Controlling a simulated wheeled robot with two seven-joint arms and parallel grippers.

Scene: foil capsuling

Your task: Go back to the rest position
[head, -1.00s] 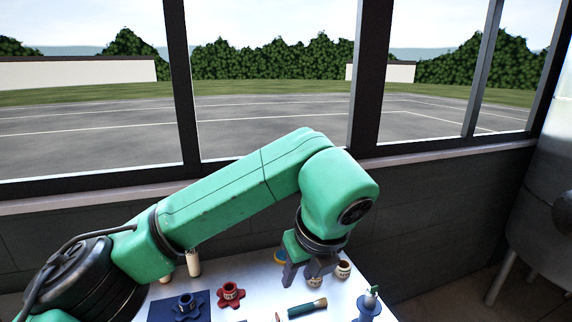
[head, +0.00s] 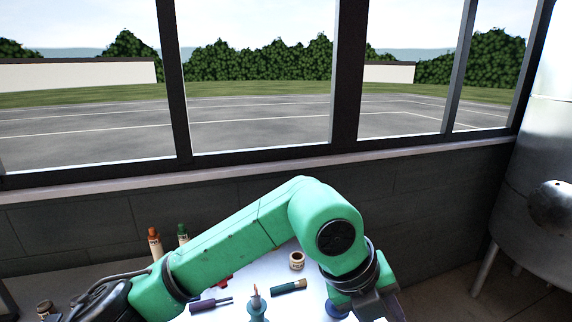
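My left arm comes in from the lower left and bends down at the right. My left gripper (head: 372,303) hangs over the right part of the white table (head: 272,271), at the bottom edge of the head view. Its fingertips are partly cut off, so I cannot tell whether they are open or shut, or whether they hold anything. My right gripper is not in view.
A cream jar (head: 297,260), a green-handled tool (head: 288,287), a purple tool (head: 211,303) and a blue stand (head: 257,306) are left of the gripper. Orange-topped (head: 155,244) and green-topped (head: 183,235) bottles stand behind the arm. A steel tank (head: 535,190) is at right.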

